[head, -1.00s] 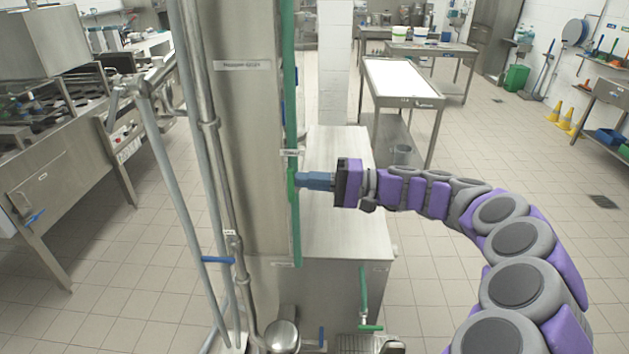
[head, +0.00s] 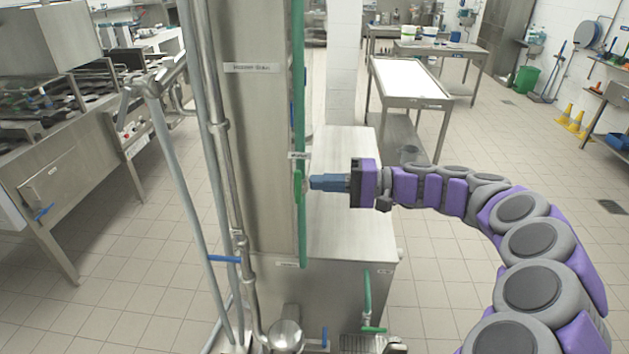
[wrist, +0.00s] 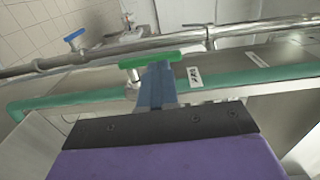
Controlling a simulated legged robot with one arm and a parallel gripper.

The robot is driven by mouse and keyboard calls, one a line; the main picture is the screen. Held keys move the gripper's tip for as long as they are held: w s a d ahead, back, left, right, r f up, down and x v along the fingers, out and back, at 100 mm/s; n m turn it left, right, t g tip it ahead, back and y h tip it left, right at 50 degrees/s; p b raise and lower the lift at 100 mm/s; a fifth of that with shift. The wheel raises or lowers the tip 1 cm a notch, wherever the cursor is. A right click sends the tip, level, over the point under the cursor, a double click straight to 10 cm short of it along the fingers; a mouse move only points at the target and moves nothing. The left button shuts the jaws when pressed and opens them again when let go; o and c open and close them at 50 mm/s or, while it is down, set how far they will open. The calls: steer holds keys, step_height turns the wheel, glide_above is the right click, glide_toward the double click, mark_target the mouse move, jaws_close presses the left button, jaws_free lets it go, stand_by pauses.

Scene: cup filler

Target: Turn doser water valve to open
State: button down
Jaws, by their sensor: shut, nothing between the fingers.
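A green valve handle (head: 298,187) sits on the upright green pipe (head: 299,90) on the side of the steel column. In the wrist view the handle (wrist: 149,60) lies roughly along the green pipe (wrist: 250,77). My gripper (head: 312,182) is shut and empty, just right of the handle. In the wrist view its blue fingertips (wrist: 157,66) are at the handle's near edge; I cannot tell whether they touch. A white label (head: 298,156) is just above the handle, its text too small to read.
A second green handle (head: 374,330) and blue handles (head: 224,259) sit lower on other pipes. A blue valve (wrist: 75,36) shows in the wrist view.

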steer(key=d+p, duration=0.2)
steer(key=d, duration=1)
steer(key=s+a+r+n+g+h, duration=0.2)
steer(key=s+a+r+g+h, duration=0.1)
steer(key=s+a, duration=0.6)
steer(key=s+a+f+n+g+h, duration=0.1)
steer(key=s+f+h, duration=0.15)
steer(key=s, duration=0.45)
steer(key=s+a+f+h, duration=0.1)
steer(key=s+h, duration=0.2)
steer(key=s, duration=0.3)
steer(key=s+d+f+m+h, duration=0.1)
steer(key=s+d+f+h, duration=0.3)
steer(key=s+d, duration=0.3)
steer(key=s+d+f+m+t+h, duration=0.1)
steer(key=s+d+f+h, duration=0.4)
steer(key=s, duration=0.5)
steer(key=d+f, duration=0.2)
steer(key=d, duration=0.1)
steer(key=shift+s+f+m+t, duration=0.2)
steer(key=shift+f+m+t, duration=0.05)
steer(key=shift+m+t, duration=0.05)
